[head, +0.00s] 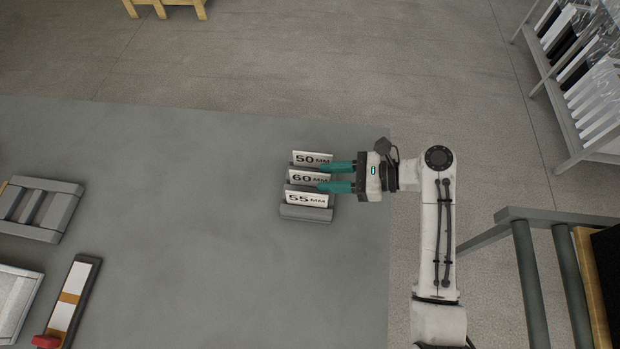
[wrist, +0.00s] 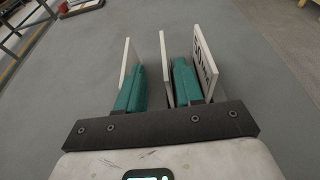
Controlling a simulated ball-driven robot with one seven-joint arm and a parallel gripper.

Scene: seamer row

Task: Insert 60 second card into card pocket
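Three white cards stand in a grey rack (head: 306,213) near the table's right edge. The cards read 50 MM (head: 304,157), 60 MM (head: 303,178) and 55 MM (head: 304,197); the 60 card shows MM, not seconds. My gripper (head: 338,177) reaches in from the right with its teal fingers on either side of the 60 card. In the wrist view the fingers (wrist: 158,88) are open, with the 60 card (wrist: 166,68) standing between them. The 55 card (wrist: 125,68) and 50 card (wrist: 204,62) stand outside the fingers. I cannot identify a card pocket.
A grey slotted fixture (head: 40,208) and a white-and-orange strip (head: 73,298) with a red part (head: 46,341) lie at the table's left. The middle of the grey table (head: 180,220) is clear. A shelf rack (head: 575,80) stands at far right.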

